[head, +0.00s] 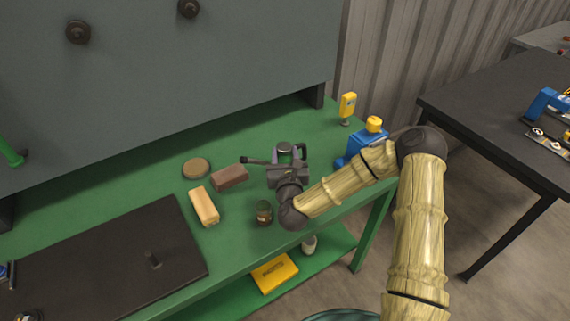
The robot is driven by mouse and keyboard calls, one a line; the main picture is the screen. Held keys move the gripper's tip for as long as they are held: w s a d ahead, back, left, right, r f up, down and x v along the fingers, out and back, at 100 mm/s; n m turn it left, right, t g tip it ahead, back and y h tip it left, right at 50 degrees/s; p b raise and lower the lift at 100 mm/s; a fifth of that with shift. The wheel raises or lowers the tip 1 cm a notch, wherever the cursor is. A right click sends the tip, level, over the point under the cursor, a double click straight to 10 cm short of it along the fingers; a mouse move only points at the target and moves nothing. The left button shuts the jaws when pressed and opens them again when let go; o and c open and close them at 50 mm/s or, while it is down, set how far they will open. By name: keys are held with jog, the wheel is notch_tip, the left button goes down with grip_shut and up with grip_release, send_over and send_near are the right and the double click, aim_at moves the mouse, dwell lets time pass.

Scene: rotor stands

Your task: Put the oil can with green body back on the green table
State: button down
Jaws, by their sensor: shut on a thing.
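My gripper (287,166) is over the right part of the green table (130,168), shut on an oil can (285,147). The can's round top, a dark handle at its right and a thin dark spout pointing left show past the gripper. Most of the can's body is hidden behind my gripper, so its colour is hard to tell. The can looks upright. I cannot tell whether its base touches the table top.
Near the gripper are a brown block (230,178), a tan block (204,207), a round tin (196,168), a small jar (264,213), a blue-and-yellow object (358,142) and a yellow gauge (347,107). A black mat (110,255) lies left. A dark table (480,105) stands right.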

jog(key=shift+f, duration=1.85)
jog(key=shift+f, duration=0.15)
jog(key=c, duration=0.8)
grip_release()
